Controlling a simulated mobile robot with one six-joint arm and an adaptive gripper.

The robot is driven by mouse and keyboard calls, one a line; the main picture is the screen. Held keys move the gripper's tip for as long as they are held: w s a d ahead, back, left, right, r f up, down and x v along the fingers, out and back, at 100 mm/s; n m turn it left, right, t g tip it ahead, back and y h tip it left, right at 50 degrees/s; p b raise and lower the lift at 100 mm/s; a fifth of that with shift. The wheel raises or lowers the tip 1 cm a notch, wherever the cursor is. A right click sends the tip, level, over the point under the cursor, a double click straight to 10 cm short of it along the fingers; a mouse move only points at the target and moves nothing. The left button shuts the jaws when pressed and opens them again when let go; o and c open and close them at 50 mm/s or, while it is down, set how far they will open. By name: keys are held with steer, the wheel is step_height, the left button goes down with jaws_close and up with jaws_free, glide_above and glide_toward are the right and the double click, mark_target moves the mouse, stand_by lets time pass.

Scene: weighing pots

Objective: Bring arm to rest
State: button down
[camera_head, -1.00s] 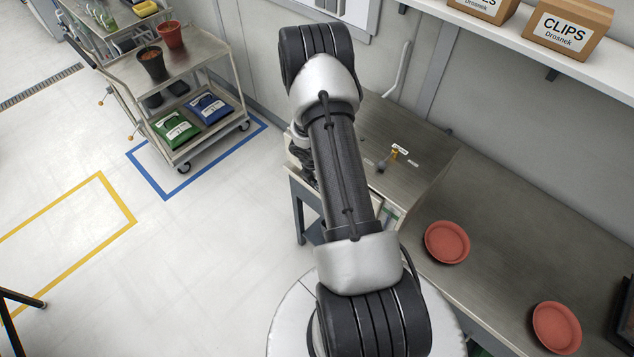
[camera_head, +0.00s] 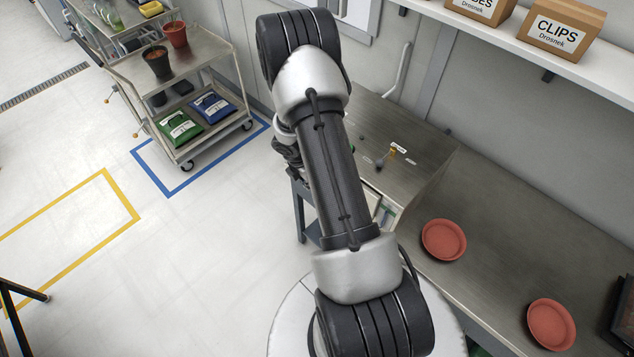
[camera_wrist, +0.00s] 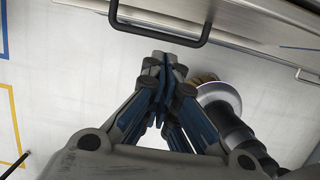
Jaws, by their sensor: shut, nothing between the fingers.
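My gripper (camera_wrist: 164,66) shows in the wrist view with its blue-padded fingers drawn together and nothing between them. In the head view my arm stretches up the middle of the picture, and its upper bend hides most of the gripper. Pale floor lies beyond the fingertips in the wrist view.
A dark bar handle (camera_wrist: 160,38) lies just beyond the fingertips. A steel bench (camera_head: 487,235) on the right bears two terracotta saucers (camera_head: 443,240) (camera_head: 551,325). A trolley (camera_head: 190,72) with two pots (camera_head: 157,64) (camera_head: 175,36) stands upper left. The left floor is open.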

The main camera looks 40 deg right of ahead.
steer(key=p+v, duration=0.1)
steer(key=v, duration=0.4)
steer(key=shift+w, duration=0.1)
